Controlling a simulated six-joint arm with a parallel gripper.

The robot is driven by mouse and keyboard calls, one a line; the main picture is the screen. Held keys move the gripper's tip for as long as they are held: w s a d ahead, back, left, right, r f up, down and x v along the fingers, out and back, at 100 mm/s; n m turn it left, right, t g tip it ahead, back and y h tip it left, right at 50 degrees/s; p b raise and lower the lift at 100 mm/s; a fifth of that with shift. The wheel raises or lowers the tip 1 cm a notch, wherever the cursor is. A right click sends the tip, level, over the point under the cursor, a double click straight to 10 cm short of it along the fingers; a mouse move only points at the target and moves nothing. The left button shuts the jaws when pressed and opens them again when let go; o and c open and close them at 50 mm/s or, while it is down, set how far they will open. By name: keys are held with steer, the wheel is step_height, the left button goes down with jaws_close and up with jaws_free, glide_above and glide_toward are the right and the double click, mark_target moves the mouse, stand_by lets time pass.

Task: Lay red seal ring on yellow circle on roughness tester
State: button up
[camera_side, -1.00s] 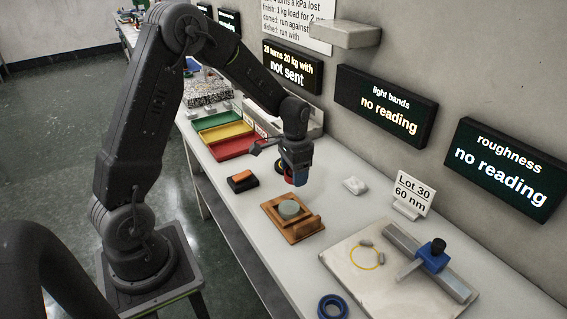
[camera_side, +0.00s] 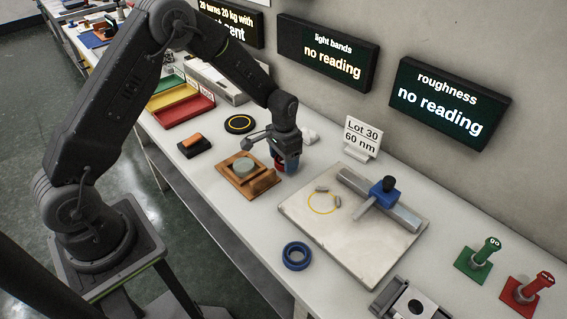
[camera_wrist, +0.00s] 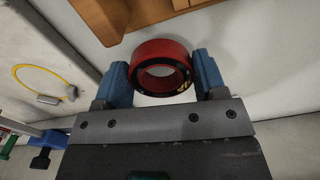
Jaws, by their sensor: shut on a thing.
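My gripper (camera_side: 284,160) is shut on the red seal ring (camera_wrist: 160,47), which sits between its two blue fingertips in the wrist view. In the side view the ring (camera_side: 279,166) is partly hidden by the fingers, just behind the wooden block; its height over the bench is hard to tell. The roughness tester (camera_side: 300,228) is a pale plate with a grey rail and a blue carriage, to the right of my gripper. The yellow circle (camera_side: 321,204) is a thin outline on its left part; it also shows at left in the wrist view (camera_wrist: 36,84).
Two small grey pieces (camera_side: 336,201) lie at the yellow circle's edge. A wooden block (camera_side: 241,183) with a grey-green disc stands beside my gripper. A blue ring (camera_side: 297,257) lies before the plate. The lot sign (camera_side: 361,138) stands behind.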

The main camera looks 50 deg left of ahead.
steer(key=shift+f, duration=0.95)
steer(key=shift+f, duration=0.2)
steer(key=o, duration=0.9)
steer(key=shift+o, duration=0.2)
